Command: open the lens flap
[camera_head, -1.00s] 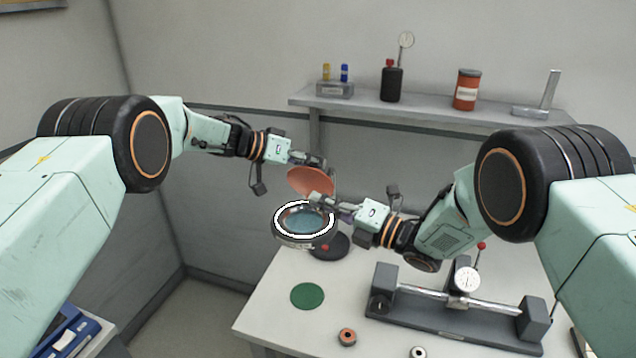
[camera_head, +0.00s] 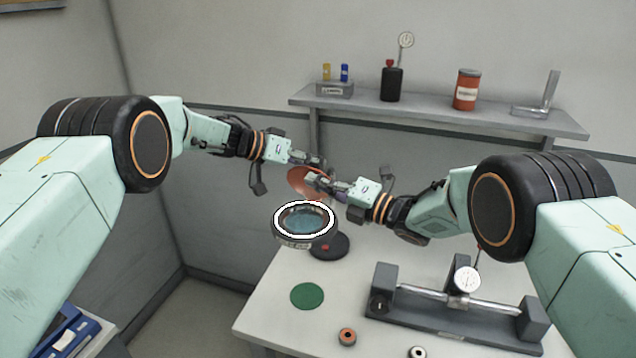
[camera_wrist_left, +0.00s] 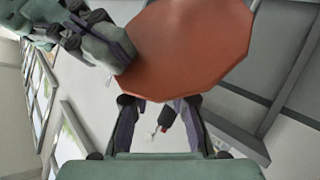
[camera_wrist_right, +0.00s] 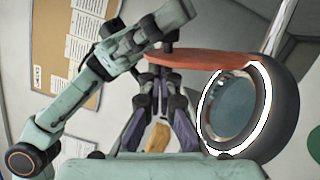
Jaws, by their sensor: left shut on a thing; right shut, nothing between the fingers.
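The lens flap (camera_head: 299,181) is a round orange-red disc. It stands raised and tilted above the lens (camera_head: 304,221), a blue glass in a dark barrel with a white ring. In the right wrist view the flap (camera_wrist_right: 205,60) shows edge-on beside the lens (camera_wrist_right: 235,108). My left gripper (camera_head: 319,163) is shut on the flap at its upper edge; the left wrist view shows the disc (camera_wrist_left: 190,45) at the fingertips. My right gripper (camera_head: 311,178) is shut and empty, close in front of the flap; whether it touches is unclear. The fingers partly hide the flap.
A white table (camera_head: 270,315) below holds a dark round base (camera_head: 330,246), a green disc (camera_head: 307,295), a gauge bench (camera_head: 455,310) and small rings. A wall shelf (camera_head: 440,115) with bottles and cans runs behind. My two grippers are very close together.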

